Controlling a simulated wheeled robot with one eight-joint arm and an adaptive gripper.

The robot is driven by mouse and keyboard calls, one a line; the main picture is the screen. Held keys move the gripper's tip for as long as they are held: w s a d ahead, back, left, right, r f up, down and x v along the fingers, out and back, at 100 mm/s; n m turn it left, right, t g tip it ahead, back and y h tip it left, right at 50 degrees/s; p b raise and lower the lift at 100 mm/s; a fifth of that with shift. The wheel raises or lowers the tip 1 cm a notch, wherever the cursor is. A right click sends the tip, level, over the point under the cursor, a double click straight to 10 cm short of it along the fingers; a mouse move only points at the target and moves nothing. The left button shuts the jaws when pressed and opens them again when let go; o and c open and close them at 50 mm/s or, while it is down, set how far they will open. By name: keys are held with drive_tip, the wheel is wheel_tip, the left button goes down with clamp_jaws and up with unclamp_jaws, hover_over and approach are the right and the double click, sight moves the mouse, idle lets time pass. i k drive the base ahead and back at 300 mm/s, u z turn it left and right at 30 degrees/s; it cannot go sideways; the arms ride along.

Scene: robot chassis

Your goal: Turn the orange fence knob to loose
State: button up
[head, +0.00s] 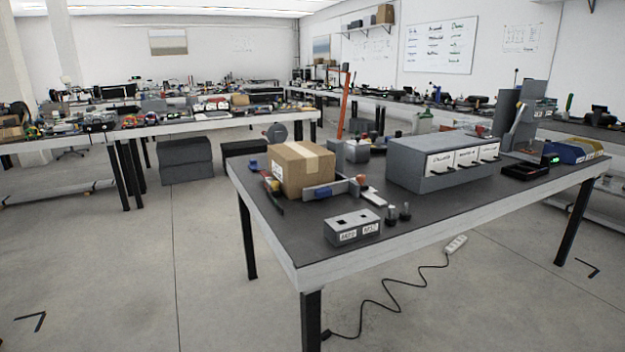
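No knob that I can clearly make out as the orange fence knob shows in the head view. A small reddish part (362,180) stands by a low grey upright piece (345,188) beside the cardboard box on the near table. It is too small to tell whether it is a knob or how it is turned. Another small reddish-brown part (481,131) shows behind the grey drawer unit, also unclear. My gripper is not in view.
The near dark-topped table (290,235) holds a cardboard box (302,168), a grey labelled drawer unit (420,175), a grey two-hole block (352,228) and blue bins (572,151). A black cable (385,305) with a power strip (456,244) lies on the floor. Floor at left is open.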

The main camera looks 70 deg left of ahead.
sight(361, 178)
drive_tip(key=u, duration=2.55)
drive_tip(key=i, duration=1)
